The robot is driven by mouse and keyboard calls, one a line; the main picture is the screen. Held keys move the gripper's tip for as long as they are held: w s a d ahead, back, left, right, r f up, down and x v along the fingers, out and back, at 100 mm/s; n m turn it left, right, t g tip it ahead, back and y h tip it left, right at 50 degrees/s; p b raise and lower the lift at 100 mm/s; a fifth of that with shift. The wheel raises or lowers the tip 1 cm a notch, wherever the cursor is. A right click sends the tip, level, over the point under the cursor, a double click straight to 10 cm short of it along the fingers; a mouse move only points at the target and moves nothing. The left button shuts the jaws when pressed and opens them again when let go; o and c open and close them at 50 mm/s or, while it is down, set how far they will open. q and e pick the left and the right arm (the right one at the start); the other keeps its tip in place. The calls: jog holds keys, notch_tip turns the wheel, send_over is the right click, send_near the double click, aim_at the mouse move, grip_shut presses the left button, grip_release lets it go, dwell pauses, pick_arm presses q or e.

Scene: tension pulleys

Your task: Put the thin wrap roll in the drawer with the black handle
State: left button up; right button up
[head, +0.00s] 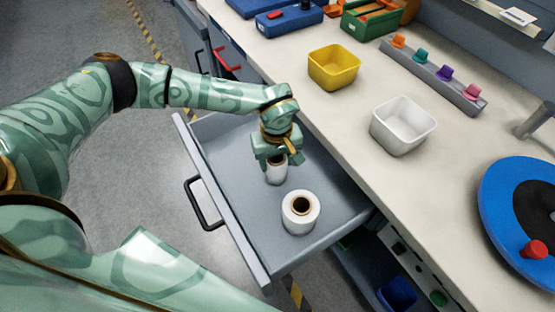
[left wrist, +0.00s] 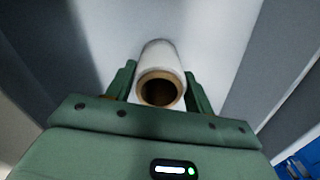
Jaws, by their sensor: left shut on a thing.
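The open drawer (head: 238,160) with the black handle (head: 203,205) is pulled out from under the workbench. My left gripper (head: 276,163) is over the drawer's inside and shut on the thin wrap roll (head: 276,174). The roll is white with a brown core and stands upright, its lower end at or close to the drawer floor; I cannot tell if it touches. In the left wrist view the thin wrap roll (left wrist: 161,80) sits between the two fingers (left wrist: 160,88). A thicker white roll (head: 300,212) stands upright in the drawer. My right gripper is not in view.
On the bench are a yellow bin (head: 334,67), a white bin (head: 403,125), a blue turntable (head: 500,195) and a rack of coloured pegs (head: 440,80). A closed drawer with a red handle (head: 228,60) lies beyond. Bare drawer floor surrounds the rolls.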

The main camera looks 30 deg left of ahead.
pick_arm(q)
jog(key=shift+s+r, duration=0.1)
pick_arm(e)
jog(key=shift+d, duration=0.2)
pick_arm(q)
jog(key=o, duration=1)
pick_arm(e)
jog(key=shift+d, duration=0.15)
pick_arm(q)
notch_tip(320, 180, up, 12)
jog(key=p, duration=0.4)
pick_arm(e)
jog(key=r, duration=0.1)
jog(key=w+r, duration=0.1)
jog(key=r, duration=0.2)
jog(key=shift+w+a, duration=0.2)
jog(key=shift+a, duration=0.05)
